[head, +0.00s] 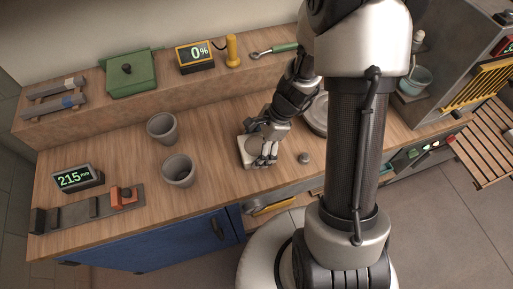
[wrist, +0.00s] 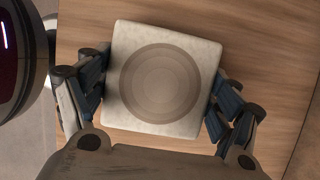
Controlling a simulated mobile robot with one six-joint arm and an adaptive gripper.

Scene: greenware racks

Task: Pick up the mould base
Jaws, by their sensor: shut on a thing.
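The mould base is a pale square block with rounded corners and a round, stepped recess in its top. In the wrist view the mould base (wrist: 190,122) lies between the two fingers of my gripper (wrist: 158,100), which press against its left and right sides. In the head view my gripper (head: 266,152) reaches down over the mould base (head: 246,146) near the middle of the bench, hiding part of it. I cannot tell whether the block touches the bench or is just above it.
Two grey cups (head: 162,127) stand left of my gripper. A small grey knob-like piece (head: 304,158) and a round grey disc (head: 317,118) are close on its right. A readout (head: 78,178) and a measuring rail (head: 92,208) lie at the left. The bench front between cups and gripper is clear.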

